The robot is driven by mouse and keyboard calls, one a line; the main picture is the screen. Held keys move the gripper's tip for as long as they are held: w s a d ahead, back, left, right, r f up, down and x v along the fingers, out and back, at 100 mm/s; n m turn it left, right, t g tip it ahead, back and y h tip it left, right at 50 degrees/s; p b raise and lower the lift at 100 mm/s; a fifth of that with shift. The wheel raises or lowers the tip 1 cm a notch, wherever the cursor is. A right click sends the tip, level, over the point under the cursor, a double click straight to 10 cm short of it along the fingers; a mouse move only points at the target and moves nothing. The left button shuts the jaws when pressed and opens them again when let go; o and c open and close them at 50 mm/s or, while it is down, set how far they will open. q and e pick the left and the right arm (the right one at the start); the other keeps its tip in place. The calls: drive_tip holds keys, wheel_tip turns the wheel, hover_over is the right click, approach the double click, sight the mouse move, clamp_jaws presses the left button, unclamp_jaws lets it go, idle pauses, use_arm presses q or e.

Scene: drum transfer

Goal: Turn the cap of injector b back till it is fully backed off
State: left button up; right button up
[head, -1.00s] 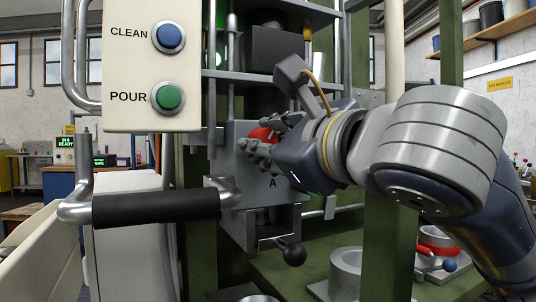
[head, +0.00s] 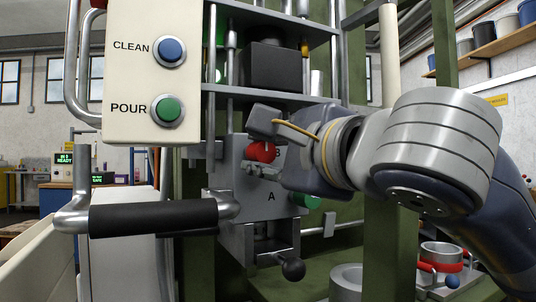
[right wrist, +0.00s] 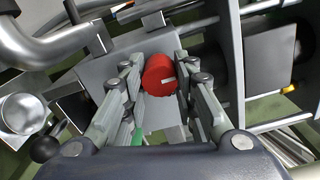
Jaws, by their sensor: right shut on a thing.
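The red cap (head: 261,152) of injector b sits on the front of a grey metal block (head: 240,195), beside a partly covered letter B. In the right wrist view the red cap (right wrist: 158,76) shows a short white mark near its right side. My right gripper (head: 264,160) reaches in from the right and is shut on the red cap, with one finger on either side of it in the right wrist view. A green cap (head: 307,202) shows lower right, near the letter A. My left gripper is not in view.
A panel with CLEAN (head: 170,51) and POUR (head: 168,110) buttons stands at the left. A black-gripped handle bar (head: 153,217) crosses in front of the block. A black ball knob (head: 293,269) hangs below it. Green posts (head: 385,240) stand close to my right arm.

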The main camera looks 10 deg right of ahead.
idle(0.4)
drive_tip(key=o, duration=1.1)
drive_tip(key=v, duration=1.2)
